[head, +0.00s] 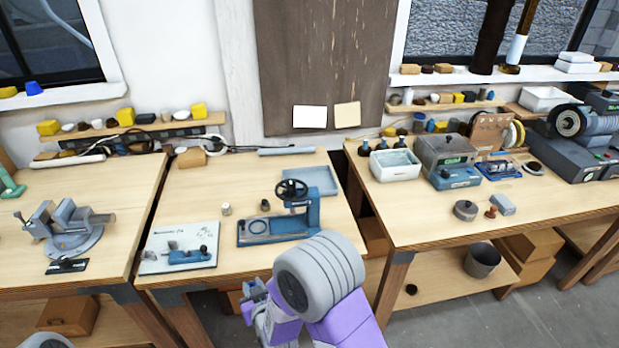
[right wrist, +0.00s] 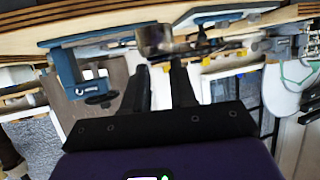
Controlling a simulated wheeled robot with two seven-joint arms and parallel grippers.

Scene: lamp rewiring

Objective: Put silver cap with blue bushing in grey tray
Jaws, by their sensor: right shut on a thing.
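My right gripper (head: 256,296) is low in front of the middle bench in the head view. In the right wrist view, its fingers (right wrist: 160,65) are shut on a small metallic cylinder, seemingly the silver cap (right wrist: 153,38). I cannot make out a blue bushing in it. In the head view the held piece is too small to tell. The grey tray (head: 322,179), shallow and blue-grey, lies at the back right of the middle bench, behind the blue press. It looks empty. My left gripper is not in view.
A blue press with a black handwheel (head: 291,189) stands in front of the tray. A small pale cylinder (head: 226,209) and a dark one (head: 265,205) stand left of it. A white board with a blue fixture (head: 188,256) lies front left.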

